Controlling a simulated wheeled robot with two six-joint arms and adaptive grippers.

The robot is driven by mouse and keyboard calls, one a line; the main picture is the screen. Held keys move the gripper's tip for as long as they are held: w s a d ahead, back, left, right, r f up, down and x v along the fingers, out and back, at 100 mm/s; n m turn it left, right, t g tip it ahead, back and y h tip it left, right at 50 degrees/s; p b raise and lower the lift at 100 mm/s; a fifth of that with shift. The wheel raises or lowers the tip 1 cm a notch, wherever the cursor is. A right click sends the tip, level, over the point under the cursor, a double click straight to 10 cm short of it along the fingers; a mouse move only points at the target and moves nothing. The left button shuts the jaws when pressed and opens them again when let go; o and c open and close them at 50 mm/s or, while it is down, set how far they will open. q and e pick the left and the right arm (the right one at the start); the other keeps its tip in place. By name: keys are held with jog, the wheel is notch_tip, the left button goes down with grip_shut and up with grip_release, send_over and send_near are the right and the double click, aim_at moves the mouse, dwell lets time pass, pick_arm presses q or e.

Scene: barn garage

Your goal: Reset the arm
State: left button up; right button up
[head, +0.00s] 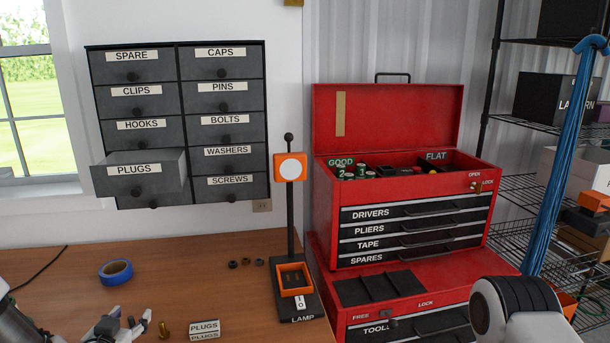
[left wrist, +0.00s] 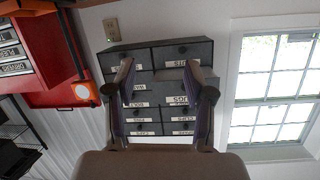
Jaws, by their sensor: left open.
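My left gripper (head: 130,322) is at the bottom left of the head view, over the front part of the wooden bench. Its fingers are spread with nothing between them. In the left wrist view the two fingers (left wrist: 167,85) stand apart in front of the drawer cabinet, which appears upside down. My right arm shows only as a white and black link at the lower right of the head view; its gripper is out of the picture.
The drawer cabinet (head: 222,133) hangs on the wall with its PLUGS drawer (head: 140,185) pulled out. On the bench (head: 70,270) are blue tape (head: 116,271), a brass piece (head: 164,330), a PLUGS card (head: 205,329) and a lamp (head: 290,220). A red toolbox (head: 326,210) stands open.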

pick_arm(q)
jog(key=s+d+f+m+g+h+b, duration=0.1)
jog(key=s+d+f+g, duration=0.3)
jog(key=f, duration=0.5)
jog(key=s+d+f+m+g+h+b, duration=0.1)
jog(key=s+d+f, duration=0.1)
jog(key=s+f, duration=0.6)
jog(key=s+d+f+m+g+h+b, duration=0.1)
jog(key=s+d+f+g, duration=0.25)
jog(key=f, duration=0.65)
jog(key=s+d+f+n+g, duration=0.1)
jog(key=s+f+g, duration=0.1)
jog(key=s, duration=0.6)
jog(key=s+d+f+n+g, duration=0.1)
jog(key=s+f+n+g, duration=0.1)
jog(key=s, duration=0.6)
jog(key=shift+s+d+f+g, duration=0.35)
jog(key=shift+f+g, duration=0.35)
jog(key=shift+g, duration=0.45)
jog(key=shift+w, duration=0.2)
